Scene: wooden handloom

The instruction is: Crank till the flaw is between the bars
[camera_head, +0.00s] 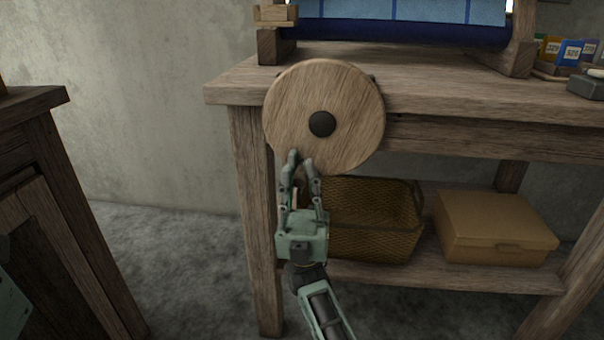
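The crank is a round wooden disc (351,106) with a dark hub (322,124), mounted on the front of the loom's bench. My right gripper (300,160) points up at the lower left of the disc, its fingertips overlapping the rim in the picture. The fingers are close together; whether they grip a handle is hidden. I see no flaw or bars in this view. My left gripper is out of view.
The wooden bench (440,95) carries the loom. A wicker basket (375,225) and a cardboard box (492,228) sit on its lower shelf. Small coloured packets (572,50) lie at the right. Another wooden piece of furniture (50,200) stands left, with open floor between.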

